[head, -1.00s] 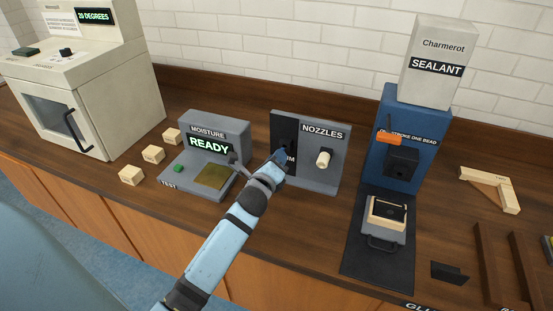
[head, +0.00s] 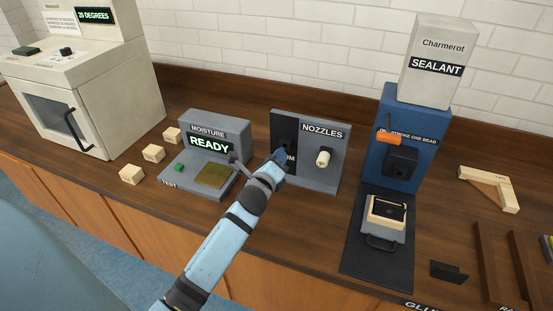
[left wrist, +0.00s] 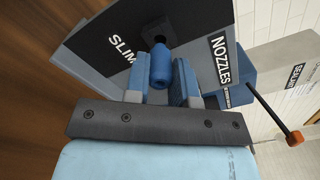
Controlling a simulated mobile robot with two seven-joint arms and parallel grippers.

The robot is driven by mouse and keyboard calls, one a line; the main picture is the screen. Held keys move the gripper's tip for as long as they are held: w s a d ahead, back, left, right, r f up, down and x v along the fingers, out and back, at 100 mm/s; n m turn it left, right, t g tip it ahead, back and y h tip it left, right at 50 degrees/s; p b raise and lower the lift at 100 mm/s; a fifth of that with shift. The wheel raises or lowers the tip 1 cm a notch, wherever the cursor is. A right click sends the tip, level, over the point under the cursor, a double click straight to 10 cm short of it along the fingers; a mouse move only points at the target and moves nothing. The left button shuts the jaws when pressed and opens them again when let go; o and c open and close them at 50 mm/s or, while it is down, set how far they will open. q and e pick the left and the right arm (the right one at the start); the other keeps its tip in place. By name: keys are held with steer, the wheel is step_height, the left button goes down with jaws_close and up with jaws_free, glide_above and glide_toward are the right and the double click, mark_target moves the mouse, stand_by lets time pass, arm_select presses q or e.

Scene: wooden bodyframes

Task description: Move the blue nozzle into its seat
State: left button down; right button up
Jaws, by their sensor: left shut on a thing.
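The blue nozzle (left wrist: 160,66) shows in the left wrist view, between the fingers of my left gripper (left wrist: 161,88). In the head view my left gripper (head: 279,158) reaches to the dark left half of the nozzles board (head: 328,170) and hides the nozzle. The gripper is shut on the nozzle. A cream nozzle (head: 323,159) sits on the board's grey right half. My right gripper is not in view.
The moisture tester (head: 225,132), reading READY, stands left of the board. The blue sealant machine (head: 390,130) stands to the right, with a wooden piece on its holder (head: 385,222). Small wood blocks (head: 153,153) lie left. An orange-tipped lever (left wrist: 294,138) shows in the wrist view.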

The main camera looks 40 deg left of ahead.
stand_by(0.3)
arm_select(q)
steer(key=shift+x, duration=1.35)
steer(key=c, duration=0.9)
jaws_free()
steer(key=b+v, duration=0.1)
steer(key=v, duration=1.3)
steer(key=shift+b, duration=0.3)
steer(key=shift+a+f, duration=0.1)
